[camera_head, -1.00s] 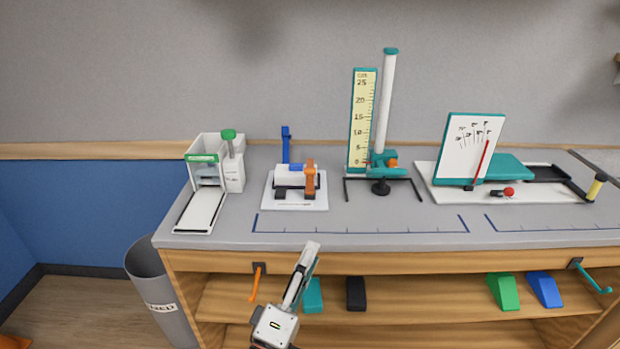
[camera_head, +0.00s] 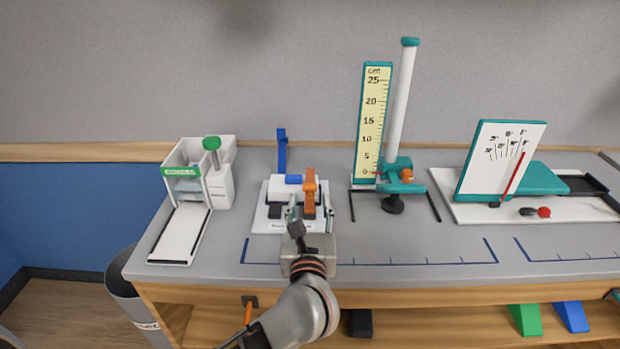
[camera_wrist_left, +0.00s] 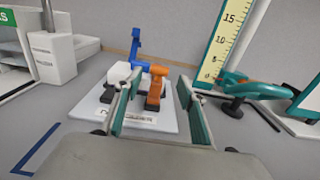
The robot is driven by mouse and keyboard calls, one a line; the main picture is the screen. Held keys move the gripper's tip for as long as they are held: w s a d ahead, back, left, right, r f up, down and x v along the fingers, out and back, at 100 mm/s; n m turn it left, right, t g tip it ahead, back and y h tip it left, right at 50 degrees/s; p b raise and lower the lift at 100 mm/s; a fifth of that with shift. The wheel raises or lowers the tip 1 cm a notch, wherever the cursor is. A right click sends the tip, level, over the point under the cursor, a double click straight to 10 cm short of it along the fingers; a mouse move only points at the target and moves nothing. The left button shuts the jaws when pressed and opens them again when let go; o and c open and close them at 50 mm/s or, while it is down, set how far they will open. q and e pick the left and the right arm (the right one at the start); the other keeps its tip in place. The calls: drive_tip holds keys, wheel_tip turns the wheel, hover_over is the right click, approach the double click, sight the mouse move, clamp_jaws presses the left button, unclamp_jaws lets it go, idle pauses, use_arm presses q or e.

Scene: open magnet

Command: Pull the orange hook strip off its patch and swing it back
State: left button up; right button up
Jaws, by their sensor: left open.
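The orange hook strip (camera_head: 310,186) stands on the right part of a small white board (camera_head: 262,222), its lower end at a dark patch partly hidden by my gripper. It also shows in the left wrist view (camera_wrist_left: 155,85). My left gripper (camera_head: 309,210) is open in front of the board, one finger to each side of the orange strip as seen. In the left wrist view the strip appears between the gripper fingers (camera_wrist_left: 157,103), with no clear contact. A blue strip (camera_head: 281,150) stands raised at the board's back left. A bare dark patch (camera_head: 274,212) lies left of the orange strip. My right gripper is out of view.
A white box device with a green knob (camera_head: 211,143) stands to the left. A yellow ruler (camera_head: 373,120) and white tube (camera_head: 403,95) stand close on the right. Further right is a white dial panel (camera_head: 500,160). The bench front (camera_head: 400,248) is clear.

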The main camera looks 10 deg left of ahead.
sight(309, 188)
use_arm(q)
drive_tip(key=shift+x, duration=3.45)
drive_tip(key=shift+a, duration=0.1)
clamp_jaws()
